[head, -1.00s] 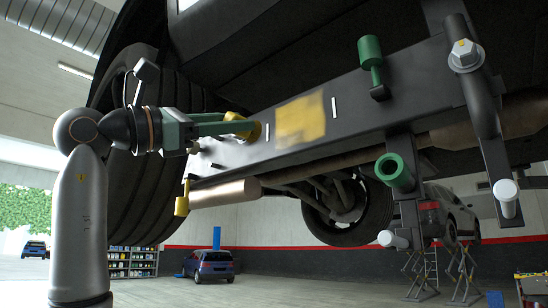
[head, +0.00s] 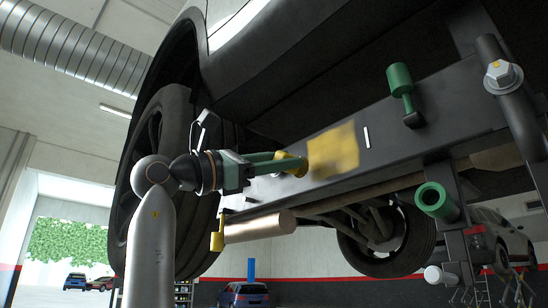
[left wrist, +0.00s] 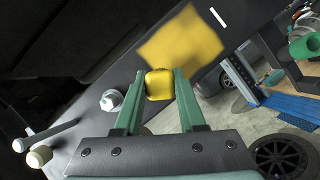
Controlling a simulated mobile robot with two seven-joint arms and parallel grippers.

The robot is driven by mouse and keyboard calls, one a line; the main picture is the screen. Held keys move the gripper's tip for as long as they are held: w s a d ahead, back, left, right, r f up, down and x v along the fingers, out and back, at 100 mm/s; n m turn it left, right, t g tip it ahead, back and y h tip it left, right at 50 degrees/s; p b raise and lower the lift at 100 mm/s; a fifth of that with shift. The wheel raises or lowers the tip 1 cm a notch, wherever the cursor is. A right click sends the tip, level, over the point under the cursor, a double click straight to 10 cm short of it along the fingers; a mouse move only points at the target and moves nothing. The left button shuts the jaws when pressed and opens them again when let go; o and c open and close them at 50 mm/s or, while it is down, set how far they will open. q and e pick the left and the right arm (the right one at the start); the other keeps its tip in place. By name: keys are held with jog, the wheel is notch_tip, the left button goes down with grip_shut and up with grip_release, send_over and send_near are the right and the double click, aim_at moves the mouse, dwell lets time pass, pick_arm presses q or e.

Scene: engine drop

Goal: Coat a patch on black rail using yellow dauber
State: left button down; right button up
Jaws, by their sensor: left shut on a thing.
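The black rail (head: 420,118) runs along the underside of the raised vehicle. A yellow coated patch (head: 335,150) lies on its face beside a white tick mark; the patch also shows in the left wrist view (left wrist: 182,48). My left gripper (head: 284,163) is shut on the yellow dauber (head: 294,164). In the left wrist view the dauber (left wrist: 159,84) sits between the green fingers, at the lower edge of the patch. I cannot tell whether it touches the rail. My right gripper is not in view.
A yellow hook-like piece (head: 217,236) hangs near a metal cylinder (head: 260,227). A bolt (head: 502,76) stands at upper right. The wheel (head: 170,150) is behind my left arm.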

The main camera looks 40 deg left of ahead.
pick_arm(q)
jog(key=shift+w, duration=1)
dwell(0.5)
jog(key=shift+d, duration=0.2)
jog(key=shift+s+d, duration=0.15)
jog(key=shift+d, duration=0.75)
jog(key=shift+s+d, duration=0.1)
jog(key=shift+d, duration=0.75)
jog(key=shift+s+d, duration=0.2)
jog(key=shift+d, duration=3.6)
jog(key=shift+r, duration=0.9)
jog(key=shift+w+a, duration=0.15)
jog(key=shift+a, duration=1.75)
jog(key=shift+w+a, duration=0.15)
jog(key=shift+a, duration=1.75)
jog(key=shift+w+a, duration=0.15)
jog(key=shift+a, duration=1.75)
jog(key=shift+r, duration=0.85)
jog(key=shift+s+d+b, duration=0.1)
jog(key=shift+s+d, duration=0.05)
jog(key=shift+d, duration=1.75)
jog(key=shift+s+d+b, duration=0.15)
jog(key=shift+s+d, duration=0.05)
jog(key=shift+d, duration=1.7)
jog(key=shift+s+d+b, duration=0.1)
jog(key=shift+s+d, duration=0.05)
jog(key=shift+d, duration=1.75)
jog(key=shift+s, duration=0.1)
